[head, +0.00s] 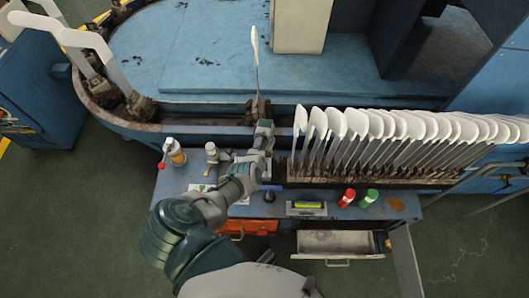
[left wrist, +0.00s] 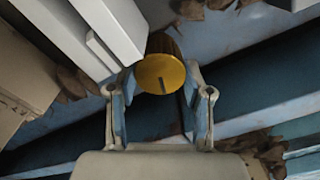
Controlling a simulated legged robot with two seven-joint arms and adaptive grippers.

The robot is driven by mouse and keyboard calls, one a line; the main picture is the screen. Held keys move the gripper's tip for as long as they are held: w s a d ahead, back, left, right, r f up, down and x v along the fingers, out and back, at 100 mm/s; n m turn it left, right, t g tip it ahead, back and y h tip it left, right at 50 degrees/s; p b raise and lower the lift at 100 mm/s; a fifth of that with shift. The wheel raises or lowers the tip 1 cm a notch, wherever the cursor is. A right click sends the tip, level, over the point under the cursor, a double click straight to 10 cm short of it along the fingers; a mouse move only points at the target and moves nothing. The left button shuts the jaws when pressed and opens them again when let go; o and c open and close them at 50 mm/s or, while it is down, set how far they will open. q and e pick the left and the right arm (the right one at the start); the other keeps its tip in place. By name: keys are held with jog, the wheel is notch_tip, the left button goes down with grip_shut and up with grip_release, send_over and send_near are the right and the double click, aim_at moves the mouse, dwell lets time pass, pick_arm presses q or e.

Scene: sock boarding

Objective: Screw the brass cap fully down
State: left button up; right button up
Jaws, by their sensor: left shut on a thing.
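The brass cap (left wrist: 161,74) is round, with a ridged side and a dark line on its face. It sits between the two fingers of my left gripper (left wrist: 157,92) in the left wrist view, and the gripper is shut on it. In the head view my left gripper (head: 262,130) is at the machine's front edge, just below an upright white board (head: 255,45) on a dark rusty holder (head: 258,106). The cap cannot be made out there. How far down the cap sits cannot be told. My right gripper is not in view.
A row of white boards (head: 410,122) stands close on the right. The blue bench (head: 330,208) holds a bottle (head: 177,156), a level (head: 307,209), and red (head: 347,198) and green (head: 369,198) containers. An open drawer (head: 340,242) juts out below.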

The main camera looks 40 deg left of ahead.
pick_arm(q)
jog(key=shift+s+d+f+m, duration=0.1)
jog(key=shift+s+f+m, duration=0.05)
jog(key=shift+m, duration=0.95)
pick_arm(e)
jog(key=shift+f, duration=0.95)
pick_arm(q)
jog(key=o, duration=1.2)
jog(key=shift+c, duration=0.2)
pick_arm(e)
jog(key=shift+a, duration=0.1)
